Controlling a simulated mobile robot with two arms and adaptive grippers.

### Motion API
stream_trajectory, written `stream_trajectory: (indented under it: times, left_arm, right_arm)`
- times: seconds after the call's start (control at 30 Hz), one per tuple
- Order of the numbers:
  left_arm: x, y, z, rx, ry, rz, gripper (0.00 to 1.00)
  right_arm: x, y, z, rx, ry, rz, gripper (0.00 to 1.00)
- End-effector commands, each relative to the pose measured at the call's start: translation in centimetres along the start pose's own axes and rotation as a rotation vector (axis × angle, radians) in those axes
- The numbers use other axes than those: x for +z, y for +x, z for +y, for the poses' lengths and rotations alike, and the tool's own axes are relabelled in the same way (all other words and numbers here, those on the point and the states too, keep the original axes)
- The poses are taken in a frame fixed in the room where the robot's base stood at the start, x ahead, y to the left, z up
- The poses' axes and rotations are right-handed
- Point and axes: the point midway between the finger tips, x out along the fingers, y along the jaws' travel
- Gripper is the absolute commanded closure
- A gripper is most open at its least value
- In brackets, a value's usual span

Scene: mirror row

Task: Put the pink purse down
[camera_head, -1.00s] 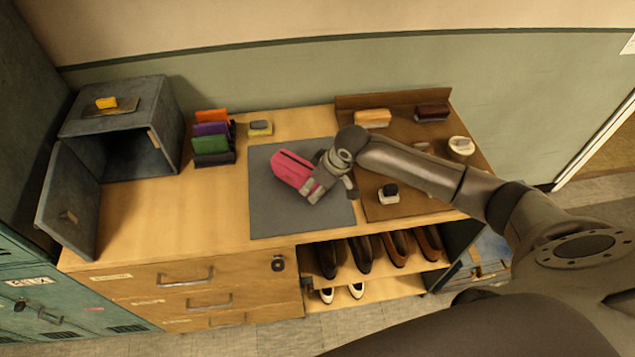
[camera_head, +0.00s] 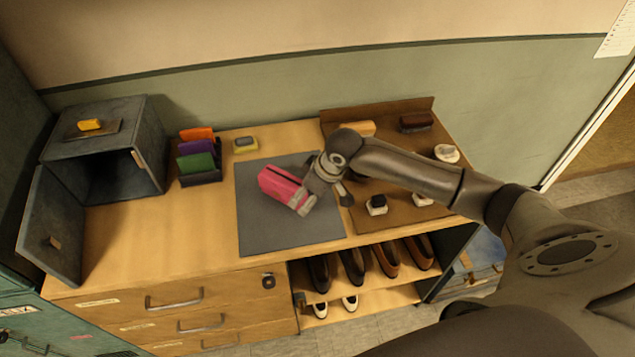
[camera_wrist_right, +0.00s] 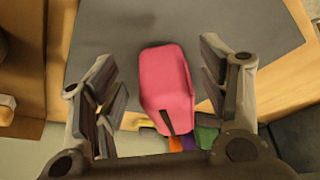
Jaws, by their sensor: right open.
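The pink purse (camera_head: 279,184) rests on the dark grey mat (camera_head: 262,225) on the wooden counter. My right gripper (camera_head: 318,197) is at the right end of the purse, with its fingers low over the mat. In the right wrist view the purse (camera_wrist_right: 167,82) lies between the two spread fingers (camera_wrist_right: 165,90), with a gap on each side. The right gripper is open and holds nothing. The near end of the purse is partly hidden by the gripper in the head view. My left gripper is not in view.
An open grey metal box (camera_head: 101,150) stands at the left. A holder with orange, purple and green wallets (camera_head: 197,163) and a yellow sponge (camera_head: 245,145) are behind the mat. A brown tray (camera_head: 400,212) with brushes is at the right. Shoes (camera_head: 352,264) sit on shelves below.

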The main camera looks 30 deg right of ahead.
Motion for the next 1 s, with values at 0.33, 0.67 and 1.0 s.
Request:
stream_trajectory:
  times: [0.33,0.67,1.0]
  left_arm:
    - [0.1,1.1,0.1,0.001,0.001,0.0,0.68]
    - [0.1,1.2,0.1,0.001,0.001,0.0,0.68]
    - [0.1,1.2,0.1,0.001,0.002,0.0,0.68]
  right_arm:
    - [0.0,-6.8,0.1,0.002,0.0,0.001,0.32]
    - [0.0,-8.7,0.0,0.0,0.0,0.0,0.32]
    - [0.0,-8.7,0.0,0.0,0.001,0.0,0.32]
